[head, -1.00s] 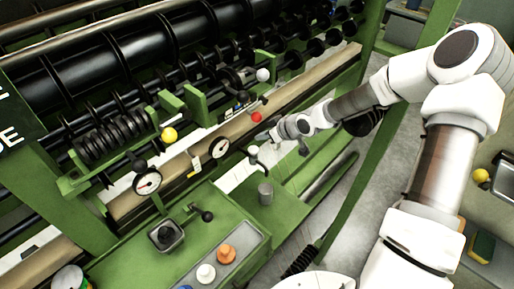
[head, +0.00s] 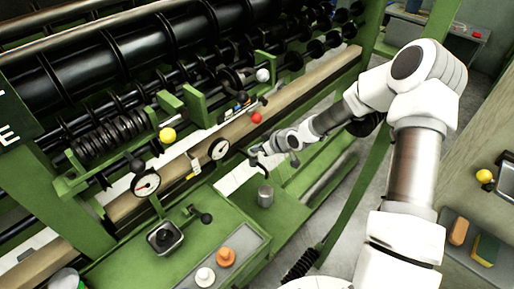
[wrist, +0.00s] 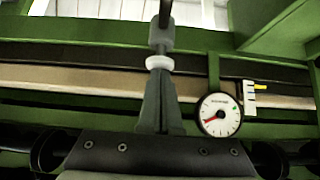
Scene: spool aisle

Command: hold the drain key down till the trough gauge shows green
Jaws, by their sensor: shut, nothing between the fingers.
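My gripper (head: 264,153) is shut and reaches from the right to the front rail of the green machine. In the wrist view its closed fingers (wrist: 160,100) point up the picture, with their tips at a pale ring-shaped knob (wrist: 160,63) under a grey block and rod, which looks like the drain key. They seem to touch it; how far it is pressed I cannot tell. A round gauge (wrist: 219,115) beside the fingers has its red needle at lower left, away from a small green mark at right.
A yellow ball knob (head: 168,135), a red knob (head: 256,118) and a white knob (head: 263,75) stand nearby. A grey cylinder (head: 265,196) stands below my gripper. Black rollers fill the back.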

